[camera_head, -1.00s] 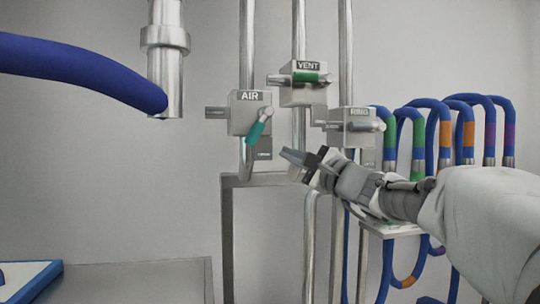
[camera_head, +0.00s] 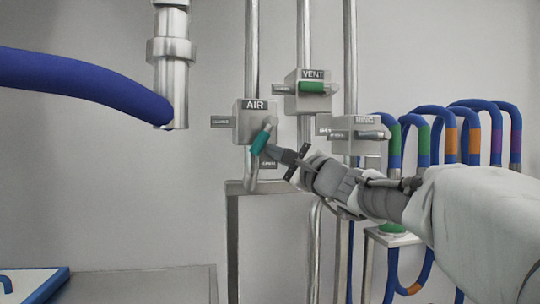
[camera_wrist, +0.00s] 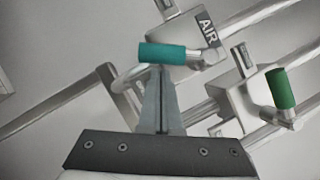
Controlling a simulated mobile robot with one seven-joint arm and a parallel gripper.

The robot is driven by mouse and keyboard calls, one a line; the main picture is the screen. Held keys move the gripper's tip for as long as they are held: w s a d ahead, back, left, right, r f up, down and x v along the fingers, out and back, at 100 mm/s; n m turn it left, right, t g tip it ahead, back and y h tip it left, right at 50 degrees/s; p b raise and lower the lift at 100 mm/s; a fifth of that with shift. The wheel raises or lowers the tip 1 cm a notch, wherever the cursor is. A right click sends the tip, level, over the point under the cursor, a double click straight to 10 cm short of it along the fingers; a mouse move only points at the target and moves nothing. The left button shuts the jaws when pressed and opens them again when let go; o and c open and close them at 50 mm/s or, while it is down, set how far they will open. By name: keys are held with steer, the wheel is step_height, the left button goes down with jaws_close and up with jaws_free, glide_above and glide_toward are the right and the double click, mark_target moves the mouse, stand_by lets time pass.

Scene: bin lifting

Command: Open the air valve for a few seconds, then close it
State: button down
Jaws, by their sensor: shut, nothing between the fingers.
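The air valve box (camera_head: 250,120), labelled AIR, is mounted on a vertical pipe in the middle of the head view. Its teal handle (camera_head: 261,139) points down and slightly left. My gripper (camera_head: 277,153) is shut, with its tips at the right side of the teal handle. In the wrist view the shut fingertips (camera_wrist: 160,72) are just below the teal handle (camera_wrist: 165,52), close to it or touching it; I cannot tell which. Nothing is held between the fingers. The AIR label (camera_wrist: 208,33) also shows in the wrist view.
The VENT valve (camera_head: 311,90) with a green handle is up and right. The RING valve (camera_head: 356,134) stands further right, close above my arm. Several blue hoses (camera_head: 440,130) hang at the right. A thick blue hose (camera_head: 85,82) and metal pipe (camera_head: 171,70) are at upper left.

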mark_target(255, 148)
steer(key=shift+s+a+m+t+b, duration=0.15)
steer(key=shift+a+m+t+b, duration=0.5)
steer(key=shift+m+b, duration=1)
steer(key=m+b, duration=0.1)
steer(key=b, duration=0.2)
steer(key=a+m+t+h+b, duration=0.1)
steer(key=b, duration=0.1)
steer(key=shift+s+a+b, duration=0.15)
steer(key=shift+a+b, duration=0.15)
steer(key=shift+b, duration=0.1)
steer(key=a+r+b, duration=0.1)
steer(key=b, duration=0.1)
steer(key=shift+s+a+b, duration=0.15)
steer(key=shift+a+b, duration=0.05)
steer(key=shift+b, duration=0.15)
steer(key=shift+s+a+r+m+t+h+b, duration=0.1)
steer(key=shift+a+r+m+t+h+b, duration=0.15)
steer(key=shift+a+r+m+b, duration=0.3)
steer(key=shift+s+a+r+m+t+h+b, duration=0.1)
steer(key=shift+a+r+m+t+h+b, duration=0.15)
steer(key=shift+r+m, duration=0.4)
steer(key=shift+a+r, duration=0.1)
steer(key=shift+s, duration=0.1)
steer(key=b+v, duration=0.4)
steer(key=v, duration=1.3)
steer(key=shift+d+f, duration=0.2)
steer(key=shift+d, duration=0.05)
